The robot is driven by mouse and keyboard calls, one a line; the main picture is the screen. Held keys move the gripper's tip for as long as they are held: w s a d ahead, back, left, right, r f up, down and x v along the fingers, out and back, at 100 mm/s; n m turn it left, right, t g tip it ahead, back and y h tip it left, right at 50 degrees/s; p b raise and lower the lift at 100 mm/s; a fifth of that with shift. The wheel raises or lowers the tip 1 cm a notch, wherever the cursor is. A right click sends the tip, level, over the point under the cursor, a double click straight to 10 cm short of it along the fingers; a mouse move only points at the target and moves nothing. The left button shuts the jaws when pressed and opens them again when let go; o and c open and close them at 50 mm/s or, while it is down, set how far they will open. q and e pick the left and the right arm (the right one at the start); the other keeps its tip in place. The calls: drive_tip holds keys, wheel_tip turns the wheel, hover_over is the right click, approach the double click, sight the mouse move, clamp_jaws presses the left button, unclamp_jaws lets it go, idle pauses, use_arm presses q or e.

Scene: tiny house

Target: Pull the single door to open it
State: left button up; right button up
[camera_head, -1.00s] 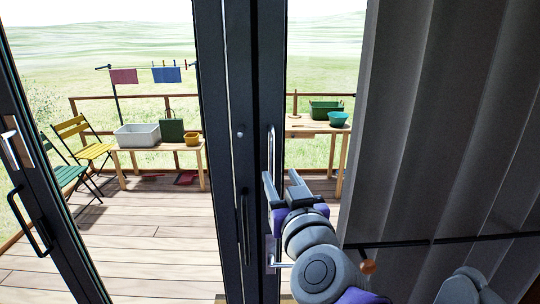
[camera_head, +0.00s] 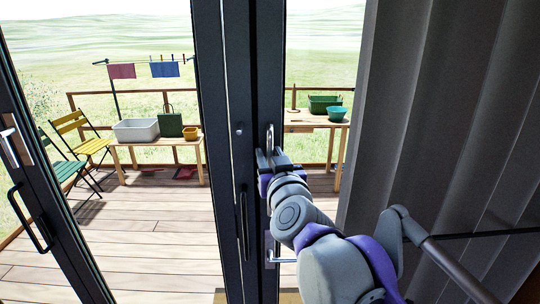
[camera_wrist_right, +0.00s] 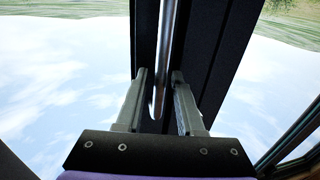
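The dark door frame (camera_head: 235,90) stands upright in the middle of the head view. A vertical metal bar handle (camera_head: 270,135) is on it, partly hidden behind my right gripper (camera_head: 270,158). In the right wrist view the lower end of the bar handle (camera_wrist_right: 157,108) shows between the two fingers of the right gripper (camera_wrist_right: 159,85). The fingers are apart, one on each side of the bar, with gaps to it in the picture. How deep the bar sits between them I cannot tell. My left gripper is not in view.
A lever handle (camera_head: 280,260) sits below the gripper. At the left is another dark-framed glazed panel with a black handle (camera_head: 30,218). A grey curtain (camera_head: 420,120) hangs at the right near my arm. Beyond the glass is a wooden deck (camera_head: 150,235) with chairs and tables.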

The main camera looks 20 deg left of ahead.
clamp_jaws()
idle(1.2)
